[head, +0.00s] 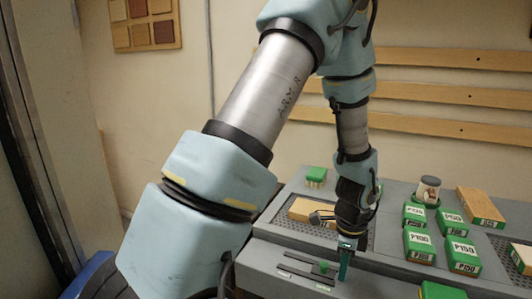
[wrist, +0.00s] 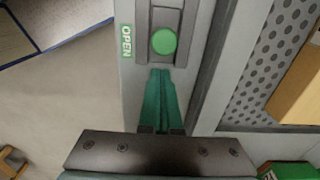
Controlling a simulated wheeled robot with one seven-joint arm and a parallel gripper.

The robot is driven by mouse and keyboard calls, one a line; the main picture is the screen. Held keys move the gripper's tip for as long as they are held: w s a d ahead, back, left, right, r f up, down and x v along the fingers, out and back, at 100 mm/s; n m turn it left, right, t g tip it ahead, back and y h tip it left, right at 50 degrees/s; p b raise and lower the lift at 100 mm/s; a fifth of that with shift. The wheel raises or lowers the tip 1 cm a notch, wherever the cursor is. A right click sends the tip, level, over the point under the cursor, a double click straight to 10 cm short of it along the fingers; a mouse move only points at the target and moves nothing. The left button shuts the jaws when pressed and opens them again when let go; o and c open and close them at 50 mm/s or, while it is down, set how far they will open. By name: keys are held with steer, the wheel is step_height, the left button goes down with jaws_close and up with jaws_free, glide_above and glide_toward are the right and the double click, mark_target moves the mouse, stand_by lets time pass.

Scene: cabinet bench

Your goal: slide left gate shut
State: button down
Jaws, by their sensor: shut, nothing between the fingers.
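The left gate's green knob (head: 326,267) stands in a dark slotted track (head: 298,264) on the bench's front ledge. In the wrist view the round green knob (wrist: 164,41) is beside the green OPEN label (wrist: 126,41). My gripper (head: 344,270) points down just right of the knob in the head view. Its teal fingers (wrist: 160,85) are together and empty, with their tips close to the knob in the wrist view. A small gap seems to lie between tips and knob; I cannot tell contact for sure. The track's far end is outside the wrist view.
A perforated tray (head: 294,223) with a wooden block (head: 303,209) lies behind the track. Several green-and-white labelled boxes (head: 418,244) and a jar (head: 428,190) stand to the right. A green-topped block (head: 316,176) sits at the back. The ledge left of the knob looks clear.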

mark_target(312, 268)
steer(key=shift+w+a, duration=0.1)
steer(key=shift+a, duration=0.05)
stand_by(0.5)
steer(key=shift+w+a+p, duration=0.3)
steer(key=shift+w+a, duration=0.3)
steer(key=shift+a, duration=0.65)
steer(key=shift+w+a+p, duration=0.35)
steer(key=shift+w+a, duration=0.2)
steer(key=shift+a, duration=0.75)
steer(key=shift+w+a+p, duration=0.3)
steer(key=shift+w+a, duration=0.3)
steer(key=shift+a, duration=0.65)
steer(key=shift+s+d, duration=0.1)
steer(key=shift+d, duration=0.05)
steer(key=shift+s+d, duration=0.15)
steer(key=shift+d, duration=0.25)
step_height(312, 268, up, 8)
steer(key=p, duration=0.7)
